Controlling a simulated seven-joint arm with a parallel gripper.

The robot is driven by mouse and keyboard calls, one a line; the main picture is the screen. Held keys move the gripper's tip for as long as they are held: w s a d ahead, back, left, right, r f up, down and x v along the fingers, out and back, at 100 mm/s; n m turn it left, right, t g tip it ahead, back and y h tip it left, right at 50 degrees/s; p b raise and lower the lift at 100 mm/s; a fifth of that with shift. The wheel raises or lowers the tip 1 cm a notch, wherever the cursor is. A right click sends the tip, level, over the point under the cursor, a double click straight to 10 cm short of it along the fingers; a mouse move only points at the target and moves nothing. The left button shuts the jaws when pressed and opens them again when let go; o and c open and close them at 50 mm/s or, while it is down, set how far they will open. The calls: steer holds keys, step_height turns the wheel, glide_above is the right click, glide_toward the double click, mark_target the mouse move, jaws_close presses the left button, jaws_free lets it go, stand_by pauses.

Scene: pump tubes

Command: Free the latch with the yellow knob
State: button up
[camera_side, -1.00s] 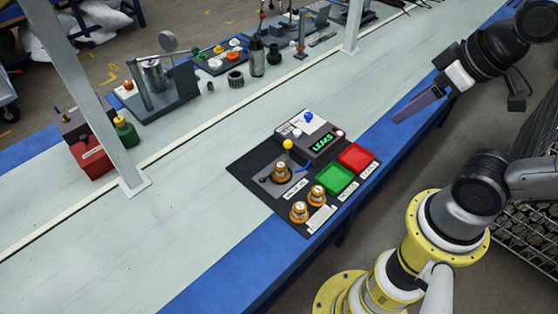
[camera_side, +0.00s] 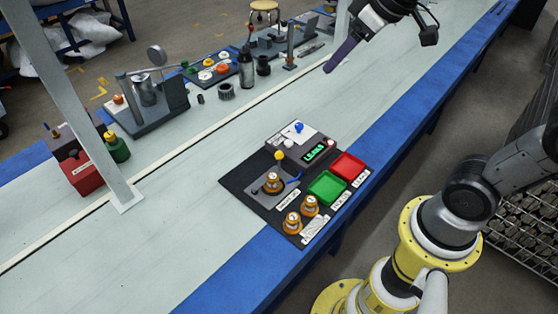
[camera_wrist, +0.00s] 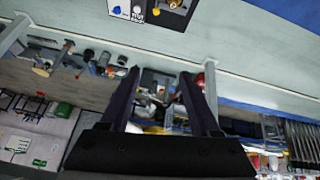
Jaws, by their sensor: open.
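The yellow knob (camera_side: 279,156) stands at the rear of the grey latch fixture (camera_side: 258,194) on the black board (camera_side: 236,181) in the side view. An orange-and-metal pump piece (camera_side: 273,182) sits in the fixture, close in front of the knob. A short blue lever (camera_side: 294,179) is to its right. My gripper (camera_side: 328,68) is high at the top of the side view, well away from the board and touching nothing. In the wrist view its two dark fingers (camera_wrist: 161,78) are spread, with nothing held between them. Only part of the board shows at that view's top edge.
A green tray (camera_side: 327,188) and a red tray (camera_side: 348,166) lie right of the fixture. Two more orange pieces (camera_side: 301,214) stand in front. A white post (camera_side: 75,105) stands left.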

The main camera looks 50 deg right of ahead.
steer(key=w+f+g, duration=0.1)
steer(key=w+f, duration=0.3)
steer(key=w, duration=0.6)
steer(key=g, duration=0.5)
glide_above(279, 154)
steer(key=f, duration=2.7)
steer(key=shift+w+d+f, duration=0.15)
steer(key=shift+d+f, duration=0.1)
steer(key=shift+f, duration=0.05)
step_height(279, 154, down, 14)
steer(key=shift+r, duration=0.1)
jaws_close()
